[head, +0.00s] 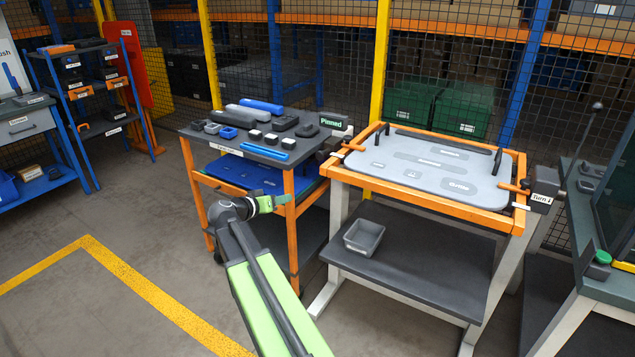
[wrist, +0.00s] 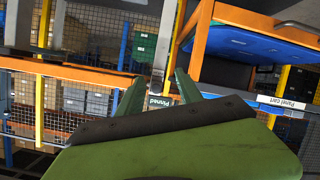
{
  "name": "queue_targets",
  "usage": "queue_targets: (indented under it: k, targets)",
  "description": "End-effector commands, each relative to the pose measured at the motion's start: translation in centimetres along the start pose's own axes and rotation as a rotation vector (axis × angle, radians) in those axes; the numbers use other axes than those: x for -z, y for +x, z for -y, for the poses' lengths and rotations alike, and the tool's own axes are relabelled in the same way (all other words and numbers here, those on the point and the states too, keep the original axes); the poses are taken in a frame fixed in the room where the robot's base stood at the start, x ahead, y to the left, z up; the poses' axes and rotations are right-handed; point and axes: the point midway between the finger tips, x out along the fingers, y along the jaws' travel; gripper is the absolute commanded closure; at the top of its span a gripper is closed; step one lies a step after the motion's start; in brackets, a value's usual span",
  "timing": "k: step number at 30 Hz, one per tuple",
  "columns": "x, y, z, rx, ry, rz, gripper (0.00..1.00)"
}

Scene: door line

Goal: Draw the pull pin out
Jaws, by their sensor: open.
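The word "Pinned" stands on a dark sign (head: 331,121) at the left end of the orange-framed table, by the cart. An orange bar (head: 354,147) sticks out by that corner of the frame; I cannot tell surely whether it is the pull pin. My gripper (head: 282,200) is low in front of the cart's right side, apart from the sign and the bar. In the wrist view my gripper's two green fingers (wrist: 157,90) are spread with nothing held. The Pinned sign (wrist: 158,101) shows beyond and between them. No pin is clear in that view.
The panel cart (head: 240,150) carries several dark and blue parts. The orange-framed table (head: 490,215) holds a grey panel (head: 425,165); a grey bin (head: 364,237) sits on its lower shelf. A "Turn" sign (head: 545,184) is at its right. Floor left is clear.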

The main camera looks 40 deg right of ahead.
Motion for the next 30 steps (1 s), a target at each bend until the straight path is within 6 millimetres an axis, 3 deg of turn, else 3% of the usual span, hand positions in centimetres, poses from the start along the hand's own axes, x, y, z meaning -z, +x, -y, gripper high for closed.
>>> queue_targets:
  k: [1, 3, 7, 14, 30]
  targets:
    - [0.5, 3.2, 0.1, -0.043, 0.05, -0.099, 0.57]
    - [2.8, 5.0, -0.9, -0.077, 0.102, -0.219, 0.57]
    - [5.3, 6.3, -1.9, -0.096, 0.145, -0.337, 0.57]
    - [6.4, 6.9, -2.3, -0.098, 0.151, -0.357, 0.57]
    - [10.6, 18.8, -3.8, -0.101, 0.151, -0.353, 0.57]
